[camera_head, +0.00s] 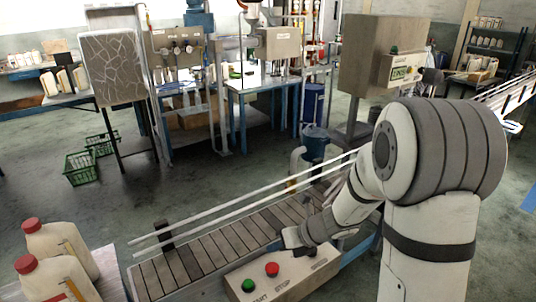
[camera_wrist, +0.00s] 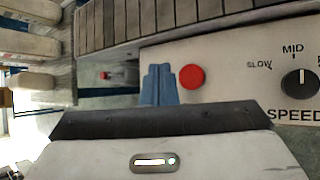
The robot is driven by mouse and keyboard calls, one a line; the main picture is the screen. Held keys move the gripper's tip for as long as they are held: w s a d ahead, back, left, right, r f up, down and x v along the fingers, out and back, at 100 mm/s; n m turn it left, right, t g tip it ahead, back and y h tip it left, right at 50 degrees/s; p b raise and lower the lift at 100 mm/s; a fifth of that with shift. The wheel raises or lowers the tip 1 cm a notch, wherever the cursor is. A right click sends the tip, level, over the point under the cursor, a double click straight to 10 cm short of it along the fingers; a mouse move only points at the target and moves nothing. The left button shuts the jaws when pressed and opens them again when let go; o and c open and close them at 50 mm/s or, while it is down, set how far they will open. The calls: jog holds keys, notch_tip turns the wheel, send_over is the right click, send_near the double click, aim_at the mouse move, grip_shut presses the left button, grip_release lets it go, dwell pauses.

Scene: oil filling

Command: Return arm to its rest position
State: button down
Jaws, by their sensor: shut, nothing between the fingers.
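My arm reaches down from the right in the head view, and my gripper (camera_head: 290,238) is at the back edge of a beige control box (camera_head: 310,277). The box has a green START button (camera_head: 248,286) and a red STOP button (camera_head: 272,269). In the wrist view my gripper's blue fingers (camera_wrist: 159,70) are together and empty, just left of the red button (camera_wrist: 192,77). I cannot tell whether the fingers touch the box. The green button is not visible in the wrist view.
A slatted conveyor (camera_head: 205,250) with white rails runs behind the box. Two white jugs with red caps (camera_head: 60,270) stand at the lower left. A speed knob (camera_wrist: 299,84) is on the panel. Green crates (camera_head: 82,168) lie on the floor, with open floor around them.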

jog(key=s+d+r+n+h, duration=0.2)
jog(key=s+d+r+n, duration=0.2)
jog(key=n, duration=0.6)
jog(key=s+d+r+n+h, duration=0.3)
jog(key=s+d+r+n, duration=0.1)
jog(key=s+n, duration=0.4)
jog(key=s+d+r+n+h, duration=0.3)
jog(key=s+r+n, duration=0.2)
jog(key=n, duration=0.7)
jog(key=shift+s+d+r, duration=0.4)
jog(key=shift+s, duration=0.5)
